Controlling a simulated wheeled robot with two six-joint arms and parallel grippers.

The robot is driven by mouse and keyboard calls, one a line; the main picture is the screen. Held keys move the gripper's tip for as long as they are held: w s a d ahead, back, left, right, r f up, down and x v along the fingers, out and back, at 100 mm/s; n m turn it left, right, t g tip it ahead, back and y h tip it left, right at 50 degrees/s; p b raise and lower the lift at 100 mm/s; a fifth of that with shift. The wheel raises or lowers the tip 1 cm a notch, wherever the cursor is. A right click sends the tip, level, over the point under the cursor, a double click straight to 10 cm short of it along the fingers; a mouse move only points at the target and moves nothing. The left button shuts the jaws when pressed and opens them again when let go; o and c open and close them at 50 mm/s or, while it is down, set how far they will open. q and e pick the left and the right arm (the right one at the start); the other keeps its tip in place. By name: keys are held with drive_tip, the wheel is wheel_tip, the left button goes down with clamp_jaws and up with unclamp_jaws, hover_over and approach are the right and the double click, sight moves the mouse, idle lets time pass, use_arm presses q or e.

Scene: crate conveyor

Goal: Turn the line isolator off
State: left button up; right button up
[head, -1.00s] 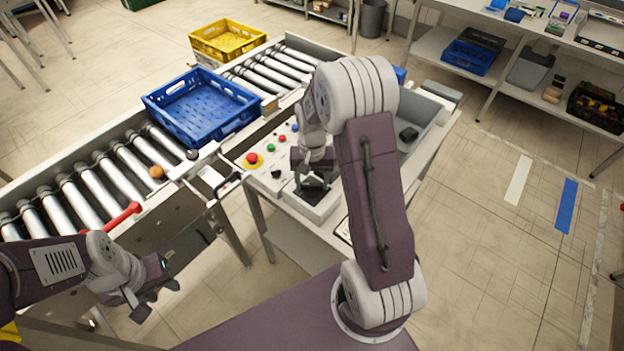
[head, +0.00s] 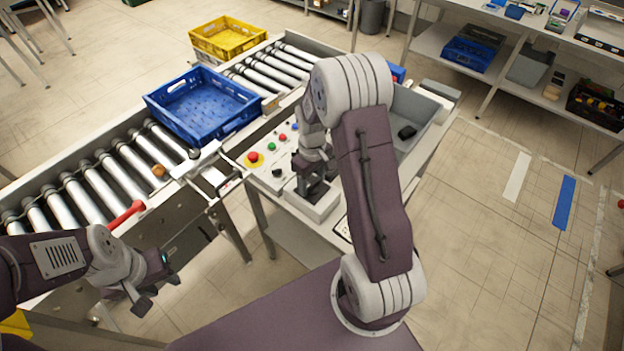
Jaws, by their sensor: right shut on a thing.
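The line isolator looks to be the pale grey box (head: 318,207) with a dark top, at the near edge of the control panel (head: 262,178). My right gripper (head: 312,187) points down over it, shut on its dark handle. The fingers and wrist hide most of the handle, so its exact angle is hard to read. My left gripper (head: 158,292) is open and empty, in front of the roller conveyor's near side and well away from the panel.
A blue crate (head: 205,132) stands on the roller conveyor (head: 105,178). A grey bin (head: 428,112) holding a black item is right of the panel.

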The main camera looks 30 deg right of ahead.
sight(312, 182)
drive_tip(key=shift+w+r+n, duration=0.1)
drive_tip(key=shift+w+n, duration=0.1)
drive_tip(key=shift+n, duration=0.3)
drive_tip(key=o, duration=1.4)
drive_tip(key=shift+c, duration=0.2)
drive_tip(key=shift+s, duration=0.15)
wheel_tip(312, 182, up, 9)
drive_tip(key=b, duration=0.1)
